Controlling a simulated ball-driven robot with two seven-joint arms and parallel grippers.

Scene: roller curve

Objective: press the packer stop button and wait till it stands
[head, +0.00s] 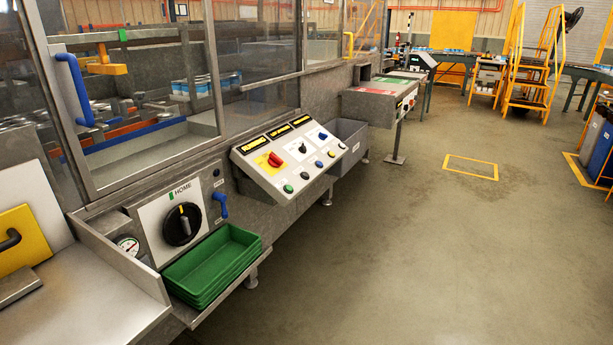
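The packer's sloped control panel (290,157) stands left of centre on the machine's front. It carries a red knob or button on a yellow plate (275,160), a small black selector (302,148) and a blue control (322,136). A front row of small round buttons includes a green one (288,188) and a blue one (319,164). Their labels are too small to read, so I cannot tell which is the stop button. A yellow sign at the top left (255,143) appears to read RUNNING. Neither of my grippers is in view.
Below the glazed guard door with a blue handle (75,89) are a HOME dial (183,224) and stacked green trays (212,262). A steel bench (90,290) is at lower left. A grey bin (348,148) stands beyond the panel.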

